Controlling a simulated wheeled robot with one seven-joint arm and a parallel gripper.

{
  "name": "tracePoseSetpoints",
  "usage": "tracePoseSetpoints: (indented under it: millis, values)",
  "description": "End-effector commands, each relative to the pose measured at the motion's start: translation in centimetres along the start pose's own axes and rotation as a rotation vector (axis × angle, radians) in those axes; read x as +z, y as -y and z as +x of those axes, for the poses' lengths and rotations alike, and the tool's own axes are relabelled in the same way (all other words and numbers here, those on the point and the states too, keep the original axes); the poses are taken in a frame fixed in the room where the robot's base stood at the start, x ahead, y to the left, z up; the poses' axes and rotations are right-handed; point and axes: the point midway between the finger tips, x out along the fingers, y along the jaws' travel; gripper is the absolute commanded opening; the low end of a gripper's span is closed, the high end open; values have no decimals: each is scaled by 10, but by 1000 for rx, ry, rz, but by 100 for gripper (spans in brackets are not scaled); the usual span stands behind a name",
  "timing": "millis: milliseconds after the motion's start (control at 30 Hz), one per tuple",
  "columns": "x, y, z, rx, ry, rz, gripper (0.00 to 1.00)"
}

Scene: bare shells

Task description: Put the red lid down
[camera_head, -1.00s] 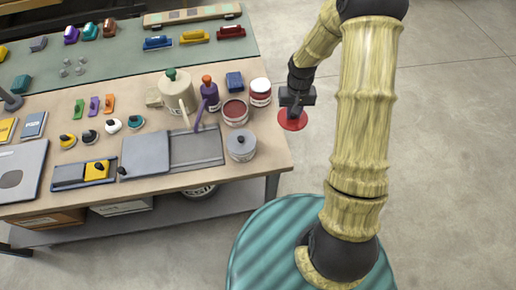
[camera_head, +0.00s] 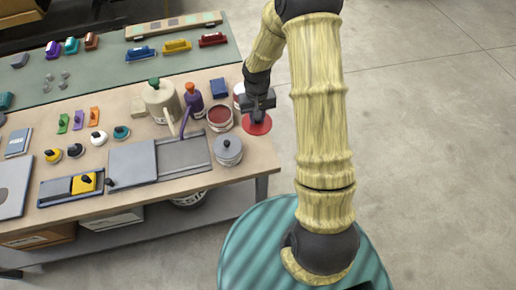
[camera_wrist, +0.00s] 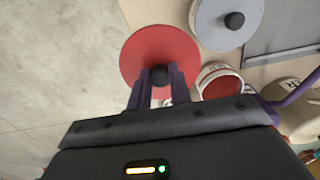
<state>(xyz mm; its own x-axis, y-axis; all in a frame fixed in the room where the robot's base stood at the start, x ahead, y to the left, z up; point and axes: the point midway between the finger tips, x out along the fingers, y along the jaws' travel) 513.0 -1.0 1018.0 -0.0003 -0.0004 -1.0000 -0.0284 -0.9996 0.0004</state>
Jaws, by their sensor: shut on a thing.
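The red lid (camera_head: 257,124) is a flat red disc with a black knob, seen also in the wrist view (camera_wrist: 150,46). My gripper (camera_wrist: 160,76) is shut on the knob, with a purple finger on each side. In the head view my gripper (camera_head: 257,113) holds the lid at the right end of the workbench (camera_head: 232,176). I cannot tell whether the lid touches the bench top.
An open tub with red contents (camera_head: 219,117) stands just left of the lid. A grey-lidded tub (camera_head: 228,150) stands nearer the front edge. A tub partly behind my gripper (camera_head: 239,93), a blue block (camera_head: 219,87) and a purple bottle (camera_head: 193,99) stand behind. Bare floor lies right.

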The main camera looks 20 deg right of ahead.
Motion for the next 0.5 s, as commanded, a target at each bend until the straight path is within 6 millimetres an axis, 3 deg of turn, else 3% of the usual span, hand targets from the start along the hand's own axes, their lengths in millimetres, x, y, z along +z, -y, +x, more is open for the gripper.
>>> tracePoseSetpoints:
  millis: [167,500]
  values:
    - [4,0,14,4,-3,164,0]
    - [20,0,31,1,-2,674,0]
